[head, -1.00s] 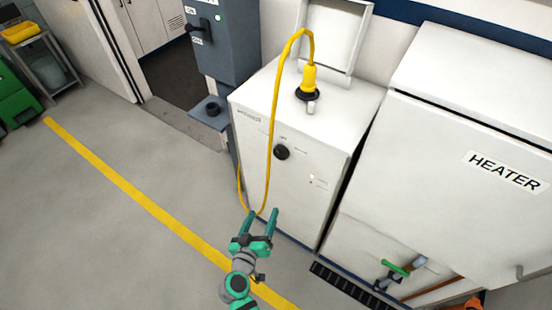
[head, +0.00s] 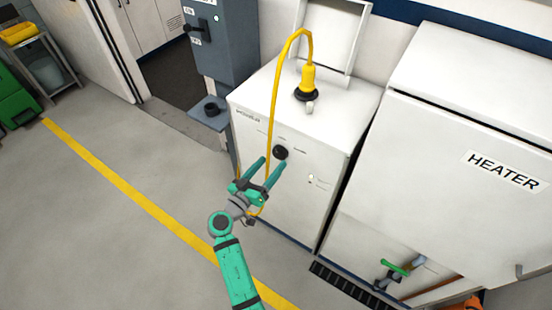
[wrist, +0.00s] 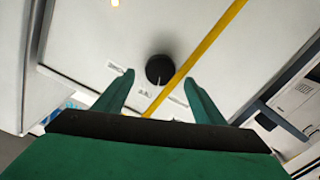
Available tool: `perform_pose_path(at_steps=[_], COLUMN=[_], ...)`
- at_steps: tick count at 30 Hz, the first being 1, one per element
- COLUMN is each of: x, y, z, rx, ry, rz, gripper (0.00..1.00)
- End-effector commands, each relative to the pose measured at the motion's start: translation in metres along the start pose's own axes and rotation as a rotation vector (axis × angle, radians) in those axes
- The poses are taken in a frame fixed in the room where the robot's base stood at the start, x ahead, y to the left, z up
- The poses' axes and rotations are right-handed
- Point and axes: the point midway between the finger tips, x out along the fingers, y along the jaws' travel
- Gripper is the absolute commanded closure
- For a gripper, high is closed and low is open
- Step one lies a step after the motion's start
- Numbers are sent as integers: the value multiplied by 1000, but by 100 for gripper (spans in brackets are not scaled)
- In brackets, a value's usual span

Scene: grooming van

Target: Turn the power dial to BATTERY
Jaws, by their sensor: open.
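The power dial (head: 280,152) is a round black knob on the front of a white cabinet (head: 300,205). Small labels sit around it, too small to read. In the wrist view the dial (wrist: 159,69) lies ahead of and between my fingertips, with a pale mark at its lower edge. My gripper (head: 273,163) is open and empty, just in front of and below the dial in the head view. My gripper's two green fingers (wrist: 160,82) are spread wider than the dial. I see no contact with it.
A yellow cable (head: 274,95) runs from a plug (head: 308,80) on the cabinet top down the front, close beside the dial and my gripper. A white heater unit (head: 450,170) stands right. A grey switch box (head: 222,45) stands behind left. Open floor (head: 90,225) lies left.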

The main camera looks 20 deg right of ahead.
Motion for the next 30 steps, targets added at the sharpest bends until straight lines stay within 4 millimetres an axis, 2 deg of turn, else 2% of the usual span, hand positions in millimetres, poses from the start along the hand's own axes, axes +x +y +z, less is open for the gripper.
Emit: perform_pose_path(at_steps=[3, 9, 20, 25, 30], x=[18, 36, 42, 42, 41], y=[0, 0, 2, 2, 2], z=[0, 0, 2, 2, 1], rx=[0, 0, -1, -1, -9], ry=[0, -1, -2, -2, -2], rz=[0, 0, 2, 2, 3], gripper=[36, 36, 36, 77, 77])
